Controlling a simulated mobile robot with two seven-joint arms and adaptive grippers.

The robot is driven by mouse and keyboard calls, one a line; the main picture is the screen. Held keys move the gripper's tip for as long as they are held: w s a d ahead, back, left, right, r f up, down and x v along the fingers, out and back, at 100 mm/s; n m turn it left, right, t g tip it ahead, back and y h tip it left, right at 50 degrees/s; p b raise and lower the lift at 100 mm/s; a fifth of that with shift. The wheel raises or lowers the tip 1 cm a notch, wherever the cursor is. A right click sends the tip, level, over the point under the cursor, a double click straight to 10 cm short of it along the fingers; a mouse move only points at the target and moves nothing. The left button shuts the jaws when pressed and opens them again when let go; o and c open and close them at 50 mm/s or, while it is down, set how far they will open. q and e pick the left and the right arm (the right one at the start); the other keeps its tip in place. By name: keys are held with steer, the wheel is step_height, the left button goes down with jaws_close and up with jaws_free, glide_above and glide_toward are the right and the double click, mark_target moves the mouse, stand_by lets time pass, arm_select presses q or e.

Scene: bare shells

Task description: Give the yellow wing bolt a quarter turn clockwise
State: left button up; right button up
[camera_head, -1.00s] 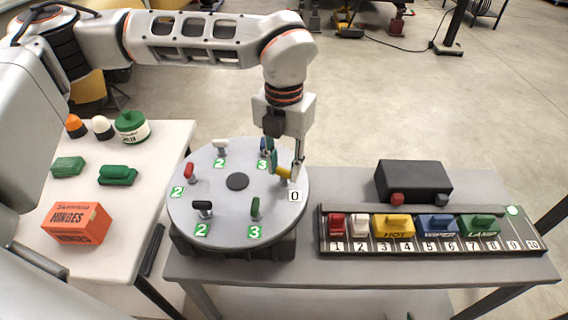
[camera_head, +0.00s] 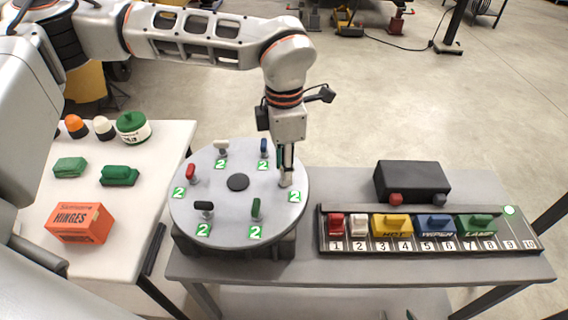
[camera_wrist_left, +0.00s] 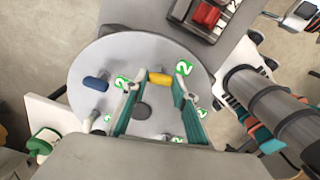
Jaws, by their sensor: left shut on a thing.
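The yellow wing bolt (camera_wrist_left: 160,78) stands near the rim of the round grey disc (camera_head: 238,215). My left gripper (camera_head: 286,180) points down at the disc's right side and hides the bolt in the head view. In the left wrist view its fingertips (camera_wrist_left: 158,76) sit on either side of the yellow wing, shut on it. The card (camera_head: 294,196) beside this bolt is green and reads 2. My right gripper is not in view.
The disc also bears red, white, blue (camera_head: 263,147), green (camera_head: 255,208) and black (camera_head: 204,206) wing bolts with green cards reading 2. A numbered rail (camera_head: 430,246) with coloured blocks stands right. An orange box (camera_head: 80,223) lies on the left table.

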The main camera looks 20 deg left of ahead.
arm_select(q)
steer(key=shift+m, duration=1)
steer(key=o, duration=1.1)
steer(key=shift+r, duration=0.15)
step_height(320, 180, up, 12)
steer(key=shift+f, duration=0.1)
